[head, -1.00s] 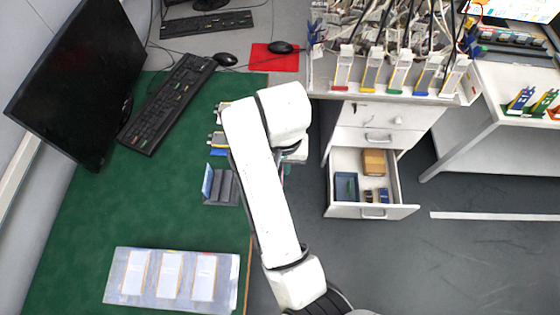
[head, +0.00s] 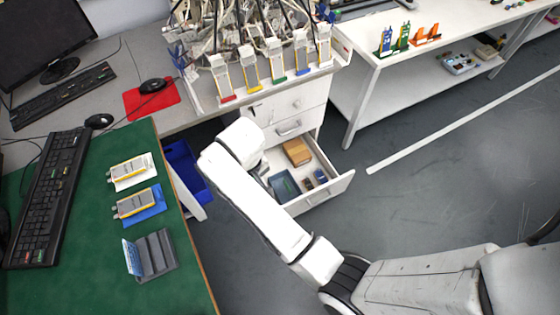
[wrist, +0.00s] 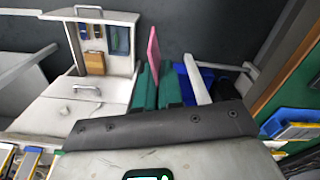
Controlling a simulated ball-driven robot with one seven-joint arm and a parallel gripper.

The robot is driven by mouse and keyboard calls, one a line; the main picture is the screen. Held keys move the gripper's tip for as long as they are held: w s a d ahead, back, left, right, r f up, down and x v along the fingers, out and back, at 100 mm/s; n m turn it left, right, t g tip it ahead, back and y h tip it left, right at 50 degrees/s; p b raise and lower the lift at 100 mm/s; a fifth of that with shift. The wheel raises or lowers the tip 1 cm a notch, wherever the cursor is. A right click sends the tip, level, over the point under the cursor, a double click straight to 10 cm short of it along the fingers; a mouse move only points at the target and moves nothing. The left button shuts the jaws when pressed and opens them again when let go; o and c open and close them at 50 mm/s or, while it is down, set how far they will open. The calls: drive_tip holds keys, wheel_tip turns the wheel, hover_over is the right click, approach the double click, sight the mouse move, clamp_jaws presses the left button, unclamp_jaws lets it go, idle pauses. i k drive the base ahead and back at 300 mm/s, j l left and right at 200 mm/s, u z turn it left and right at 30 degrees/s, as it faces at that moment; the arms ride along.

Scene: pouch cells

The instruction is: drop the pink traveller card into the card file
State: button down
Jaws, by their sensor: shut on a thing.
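The pink traveller card (wrist: 153,50) stands upright on edge between the green fingers of my gripper (wrist: 157,80) in the wrist view. The gripper is shut on it. In the head view my arm hides the gripper and the card. A grey slotted holder (head: 157,254), which looks like the card file, stands on the green desk mat at lower left, with a blue card (head: 132,257) at its left end. The gripper is off the desk's right side, near the open drawer, apart from the holder.
The open drawer (head: 340,186) holds a brown box, a tray and small items. A blue bin (head: 185,170) is beside the desk. Two pouch cells (head: 128,169) lie on the green mat (head: 90,250). A white bench (head: 365,55) is at the back right.

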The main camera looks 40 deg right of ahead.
sight(284, 191)
drive_tip(key=z, duration=1.55)
drive_tip(key=i+j+z, duration=0.15)
drive_tip(key=j, duration=0.25)
drive_tip(key=i+j+z, duration=0.2)
drive_tip(key=j, duration=0.2)
drive_tip(key=j+z, duration=0.15)
drive_tip(key=j, duration=0.3)
drive_tip(key=i+j+z, duration=0.2)
drive_tip(key=j, duration=0.25)
drive_tip(key=k, duration=0.05)
